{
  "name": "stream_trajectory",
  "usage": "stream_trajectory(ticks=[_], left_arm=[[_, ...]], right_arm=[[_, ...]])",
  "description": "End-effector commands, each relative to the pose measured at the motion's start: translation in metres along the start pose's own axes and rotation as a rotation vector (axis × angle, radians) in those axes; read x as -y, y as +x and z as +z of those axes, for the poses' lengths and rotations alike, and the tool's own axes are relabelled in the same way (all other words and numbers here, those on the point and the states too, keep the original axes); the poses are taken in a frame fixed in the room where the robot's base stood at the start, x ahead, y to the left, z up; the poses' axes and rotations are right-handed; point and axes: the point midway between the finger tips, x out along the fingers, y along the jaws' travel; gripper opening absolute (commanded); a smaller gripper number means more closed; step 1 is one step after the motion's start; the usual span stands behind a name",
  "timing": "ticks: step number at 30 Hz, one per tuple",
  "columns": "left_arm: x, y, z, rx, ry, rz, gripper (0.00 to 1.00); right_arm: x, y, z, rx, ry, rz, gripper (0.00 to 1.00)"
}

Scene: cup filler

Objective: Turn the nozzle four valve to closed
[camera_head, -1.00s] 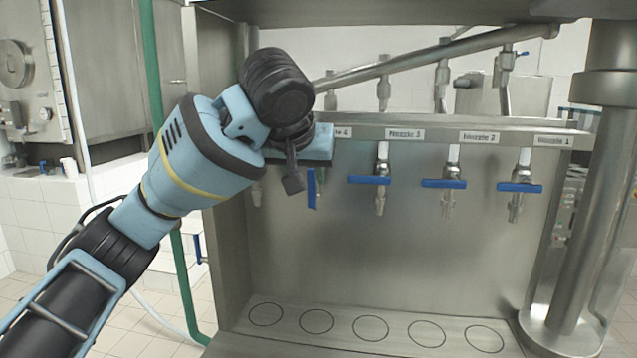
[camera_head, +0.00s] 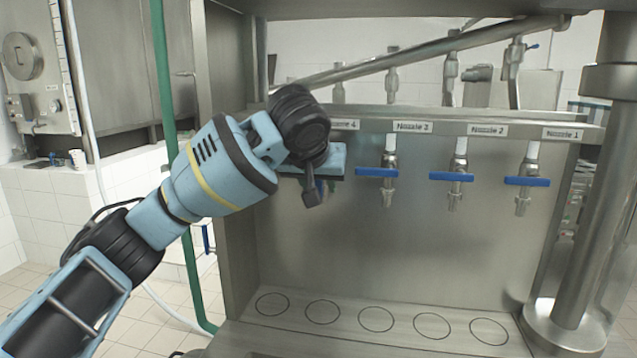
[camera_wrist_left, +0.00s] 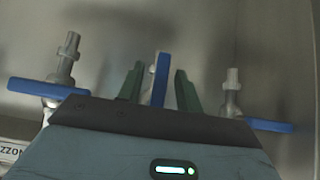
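The nozzle four valve has a blue handle (camera_wrist_left: 160,78), which stands lengthwise along its nozzle, while the neighbouring handles lie crosswise. The nozzle four label (camera_head: 346,124) is partly covered. In the left wrist view, the two green fingers of my left gripper (camera_wrist_left: 158,75) stand apart, one on each side of the handle, with visible gaps. My right gripper is not in view.
Nozzle three (camera_head: 377,172), nozzle two (camera_head: 451,177) and nozzle one (camera_head: 527,181) have crosswise blue handles to the right. A steel rail (camera_head: 405,111) runs above them. Below is a tray (camera_head: 400,312) with circle marks and free room. A steel column (camera_head: 592,210) stands right.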

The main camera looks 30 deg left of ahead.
Motion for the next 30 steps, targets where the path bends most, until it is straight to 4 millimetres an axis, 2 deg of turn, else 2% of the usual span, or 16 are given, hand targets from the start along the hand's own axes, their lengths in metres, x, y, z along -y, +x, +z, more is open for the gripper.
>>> stream_trajectory(ticks=[8, 16, 30], left_arm=[[0.0001, 0.0016, 0.0, 0.0, 0.0, 0.0, 0.35], [0.0001, 0.0014, 0.0, 0.0, 0.0, 0.0, 0.0], [0.0017, 0.0012, 0.0001, 0.001, 0.056, -0.055, 0.0]], right_arm=[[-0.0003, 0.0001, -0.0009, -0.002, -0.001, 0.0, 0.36], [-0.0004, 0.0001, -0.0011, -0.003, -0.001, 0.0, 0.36], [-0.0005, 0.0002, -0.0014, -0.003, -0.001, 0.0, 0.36]])
